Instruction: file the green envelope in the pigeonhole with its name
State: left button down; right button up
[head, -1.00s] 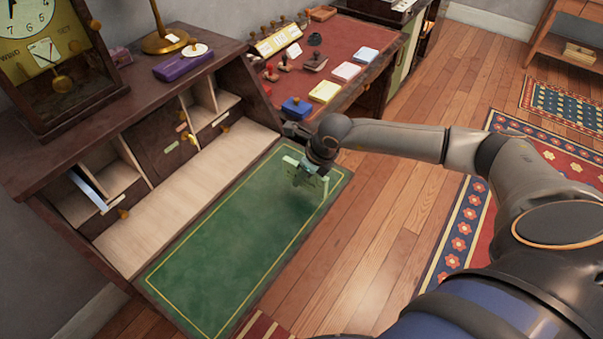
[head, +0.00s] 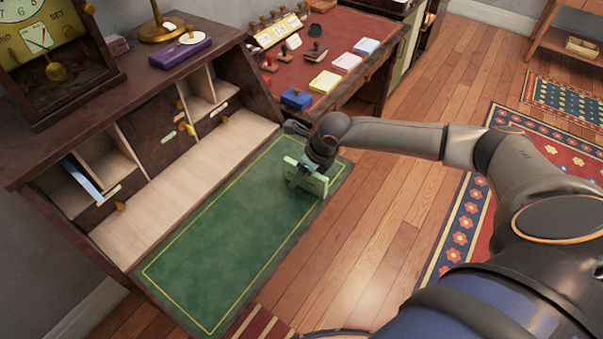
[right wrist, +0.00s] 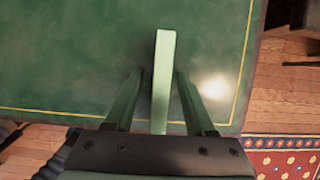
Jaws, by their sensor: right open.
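The green envelope (right wrist: 164,70) is a pale green, narrow slab seen edge-on in the right wrist view, above the green desk mat (right wrist: 60,60). My right gripper (right wrist: 158,78) is open, with one finger on each side of it and gaps showing. In the head view the envelope (head: 315,186) is partly hidden by my right gripper (head: 306,172), low over the right end of the mat (head: 220,255). The pigeonholes (head: 107,160) line the desk's back with small tags, one of them green (head: 190,130); names are unreadable. My left gripper is out of view.
A pale blue envelope (head: 82,178) sticks out of the left pigeonhole. A clock (head: 50,55), a purple box (head: 180,51) and a brass lamp base (head: 165,32) stand on top. A red-topped desk (head: 350,35) with stamps and pads adjoins. The mat's left part is clear.

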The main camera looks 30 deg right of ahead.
jog(key=shift+r, duration=0.1)
jog(key=v, duration=1.2)
jog(key=shift+s+d+r, duration=0.1)
jog(key=shift+s+r, duration=0.05)
